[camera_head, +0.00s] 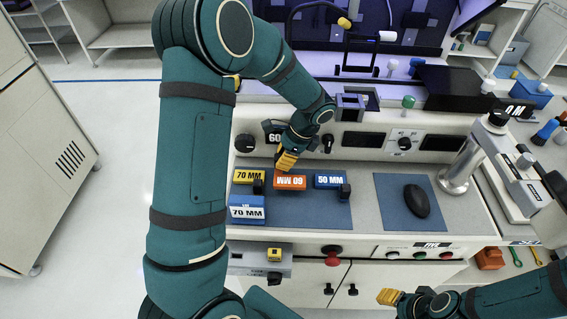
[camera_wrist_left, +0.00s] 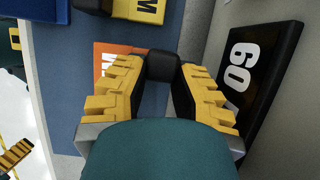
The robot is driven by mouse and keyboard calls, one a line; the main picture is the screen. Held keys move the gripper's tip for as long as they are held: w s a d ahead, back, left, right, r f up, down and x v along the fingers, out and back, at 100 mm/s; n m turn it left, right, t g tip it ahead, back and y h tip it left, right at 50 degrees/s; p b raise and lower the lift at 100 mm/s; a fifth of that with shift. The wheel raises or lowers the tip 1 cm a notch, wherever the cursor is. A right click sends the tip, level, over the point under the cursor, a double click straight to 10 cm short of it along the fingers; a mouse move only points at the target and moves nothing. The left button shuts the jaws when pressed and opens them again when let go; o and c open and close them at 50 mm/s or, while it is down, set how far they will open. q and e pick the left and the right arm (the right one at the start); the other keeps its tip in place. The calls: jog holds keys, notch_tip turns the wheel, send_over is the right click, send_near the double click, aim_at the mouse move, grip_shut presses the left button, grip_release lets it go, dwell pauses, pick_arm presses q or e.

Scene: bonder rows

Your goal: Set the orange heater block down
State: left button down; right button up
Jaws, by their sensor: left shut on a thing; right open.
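The orange heater block (camera_head: 290,182), with a white "60 MM" label, is at the blue mat (camera_head: 310,212) between a yellow block and a blue block. In the left wrist view the orange block (camera_wrist_left: 103,50) is partly hidden by a finger. My left gripper (camera_head: 287,160) reaches down behind it. Its yellow fingers (camera_wrist_left: 160,85) are shut on the block's black grip (camera_wrist_left: 162,66). I cannot tell whether the block's underside touches the mat. My right gripper (camera_head: 390,297) is open and empty, low in front of the bench.
A yellow "70 MM" block (camera_head: 243,176), a blue "70 MM" block (camera_head: 247,212) and a blue "50 MM" block (camera_head: 327,180) stand close by. A black "60" plate (camera_wrist_left: 262,65) stands behind. A mouse (camera_head: 417,201) lies on another mat. The first mat's front right is clear.

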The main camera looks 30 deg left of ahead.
pick_arm(q)
jog(key=shift+f, duration=0.95)
jog(key=shift+f, duration=0.2)
jog(key=c, duration=0.9)
grip_release()
jog(key=shift+r, duration=0.1)
jog(key=shift+r, duration=0.25)
jog(key=p+v, duration=0.2)
jog(key=v, duration=0.9)
jog(key=shift+w+d+r, duration=0.1)
jog(key=shift+w+r, duration=0.05)
jog(key=shift+r, duration=0.2)
